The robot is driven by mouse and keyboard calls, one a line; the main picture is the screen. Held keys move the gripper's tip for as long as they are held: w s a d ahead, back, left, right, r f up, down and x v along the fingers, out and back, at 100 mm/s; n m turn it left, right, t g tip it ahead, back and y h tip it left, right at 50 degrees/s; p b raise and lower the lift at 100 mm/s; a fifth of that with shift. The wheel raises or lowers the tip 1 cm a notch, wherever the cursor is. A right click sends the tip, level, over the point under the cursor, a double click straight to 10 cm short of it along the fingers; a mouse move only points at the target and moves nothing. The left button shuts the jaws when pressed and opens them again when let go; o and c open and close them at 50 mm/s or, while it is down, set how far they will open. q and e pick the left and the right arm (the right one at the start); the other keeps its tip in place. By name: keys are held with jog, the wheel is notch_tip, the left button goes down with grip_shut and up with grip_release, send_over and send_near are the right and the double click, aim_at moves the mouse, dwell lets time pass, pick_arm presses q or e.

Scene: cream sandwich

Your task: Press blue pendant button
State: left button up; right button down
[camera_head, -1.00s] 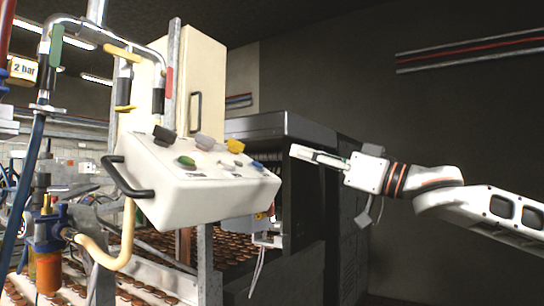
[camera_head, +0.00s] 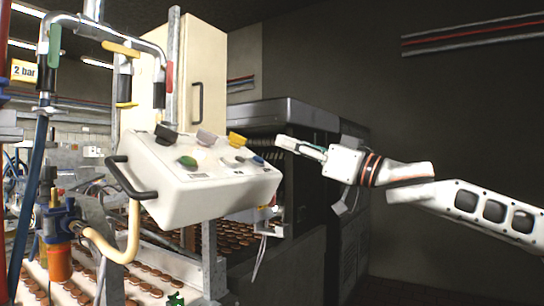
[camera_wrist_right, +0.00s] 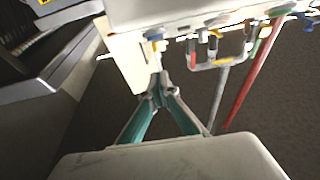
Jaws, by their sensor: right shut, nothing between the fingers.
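The white pendant box (camera_head: 205,200) hangs tilted left of centre in the head view, with several knobs and buttons on its sloped top. The blue button (camera_head: 258,160) is small and sits near the panel's right end. My right gripper (camera_head: 279,142) is shut and empty, its tip pointing left, just above and right of the blue button. I see no clear contact. In the right wrist view the shut fingers (camera_wrist_right: 160,80) point toward the underlit white box (camera_wrist_right: 190,10), with a small blue part (camera_wrist_right: 160,46) just beyond the tips. My left gripper is not in view.
A yellow knob (camera_head: 237,139) stands close left of the blue button, and a green button (camera_head: 187,161) lies further left. A black handle (camera_head: 130,178) juts from the box's left side. A dark machine (camera_head: 300,115) stands behind my right gripper.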

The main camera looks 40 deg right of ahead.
aim_at(272, 174)
jog(key=shift+w+a+f+b, duration=0.45)
jog(key=shift+w+f+b, duration=0.15)
jog(key=shift+w+f, duration=0.25)
jog(key=shift+w+a+f+b, duration=0.45)
jog(key=shift+w+f+b, duration=0.2)
jog(key=shift+w, duration=0.25)
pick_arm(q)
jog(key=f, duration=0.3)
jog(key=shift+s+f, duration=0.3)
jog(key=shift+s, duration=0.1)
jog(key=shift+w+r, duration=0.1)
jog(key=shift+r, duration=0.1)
